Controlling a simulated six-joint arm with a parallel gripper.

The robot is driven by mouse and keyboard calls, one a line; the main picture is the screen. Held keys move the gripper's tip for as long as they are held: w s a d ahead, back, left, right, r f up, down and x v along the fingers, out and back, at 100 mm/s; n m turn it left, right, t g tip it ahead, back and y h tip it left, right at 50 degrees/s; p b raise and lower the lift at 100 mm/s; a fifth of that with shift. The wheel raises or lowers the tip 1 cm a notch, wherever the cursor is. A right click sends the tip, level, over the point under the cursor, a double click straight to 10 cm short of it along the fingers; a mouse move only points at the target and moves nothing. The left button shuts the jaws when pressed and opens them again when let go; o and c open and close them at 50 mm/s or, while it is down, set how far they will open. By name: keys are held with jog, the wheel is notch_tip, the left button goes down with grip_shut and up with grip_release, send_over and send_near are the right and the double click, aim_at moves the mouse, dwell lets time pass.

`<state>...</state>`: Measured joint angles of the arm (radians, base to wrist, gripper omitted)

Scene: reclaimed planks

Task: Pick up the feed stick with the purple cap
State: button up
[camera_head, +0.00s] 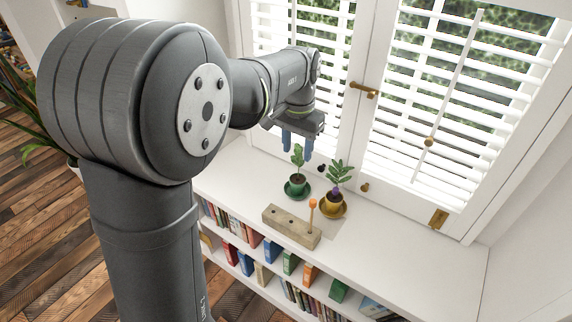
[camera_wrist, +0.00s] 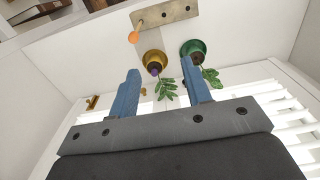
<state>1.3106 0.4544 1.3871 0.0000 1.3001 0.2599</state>
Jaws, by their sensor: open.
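A small purple cap (camera_wrist: 155,71) shows in the wrist view at the yellow pot (camera_wrist: 153,58), beside the green leaves of its plant. Its stick is too foreshortened to make out. In the head view the yellow pot (camera_head: 332,205) stands on its saucer on the white shelf top, with a dark purplish spot at its soil. My gripper (camera_head: 297,140) hangs above and behind the pots near the window, blue fingers pointing down. In the wrist view my gripper (camera_wrist: 160,66) is open and empty, with the purple cap seen between its fingers, apart from them.
A green pot (camera_head: 297,187) with a plant stands left of the yellow one. A wooden block (camera_head: 288,226) with holes holds an orange-capped stick (camera_head: 312,206). Shuttered windows (camera_head: 460,90) rise behind. The shelf top (camera_head: 420,245) is clear at right.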

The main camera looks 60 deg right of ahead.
jog(key=n+t+h, duration=0.1)
jog(key=n+h, duration=0.3)
send_near(336, 188)
jog(key=x, duration=0.4)
jog(key=shift+w+f, duration=0.25)
jog(key=shift+f, duration=0.15)
jog(key=shift+s+x, duration=0.1)
jog(key=shift+x, duration=1.25)
jog(key=shift+s+x, duration=0.15)
jog(key=shift+x, duration=1.2)
grip_shut()
